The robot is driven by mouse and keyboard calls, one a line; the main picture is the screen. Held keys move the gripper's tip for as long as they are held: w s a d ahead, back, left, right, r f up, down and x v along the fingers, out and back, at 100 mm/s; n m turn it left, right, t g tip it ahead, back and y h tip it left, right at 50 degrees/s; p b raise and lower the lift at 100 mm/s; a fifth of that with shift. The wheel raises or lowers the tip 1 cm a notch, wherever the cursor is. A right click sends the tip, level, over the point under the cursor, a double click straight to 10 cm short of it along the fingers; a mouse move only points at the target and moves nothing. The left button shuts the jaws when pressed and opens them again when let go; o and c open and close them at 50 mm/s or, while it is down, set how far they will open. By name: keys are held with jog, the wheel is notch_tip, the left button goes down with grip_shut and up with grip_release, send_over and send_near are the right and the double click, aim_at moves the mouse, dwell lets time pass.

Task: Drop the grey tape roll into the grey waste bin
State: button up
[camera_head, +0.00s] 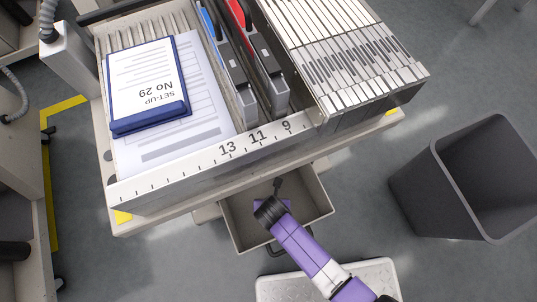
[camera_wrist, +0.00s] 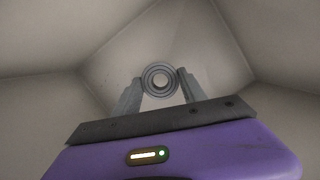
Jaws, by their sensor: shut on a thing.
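The grey tape roll (camera_wrist: 160,79) shows in the wrist view between the two fingertips of my gripper (camera_wrist: 160,84). The fingers are shut on it, one at each side, with its round face and centre hole towards the camera. Pale drawer walls surround it there. In the head view my arm reaches into the open drawer (camera_head: 318,193) under the trolley; my gripper's fingers and the roll are hidden or too small to make out. The grey waste bin (camera_head: 420,190) stands on the floor at the right, open at the top, apart from my gripper.
The feeder trolley (camera_head: 180,185) overhangs the drawer's back. It carries a blue clipboard (camera_head: 150,85), papers and feeders (camera_head: 262,75). A strip of free floor (camera_head: 360,215) lies between drawer and bin. Another cabinet (camera_head: 20,170) stands at the left.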

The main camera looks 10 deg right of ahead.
notch_tip(320, 180, up, 9)
jog(key=p, duration=0.3)
jog(key=shift+r, duration=0.2)
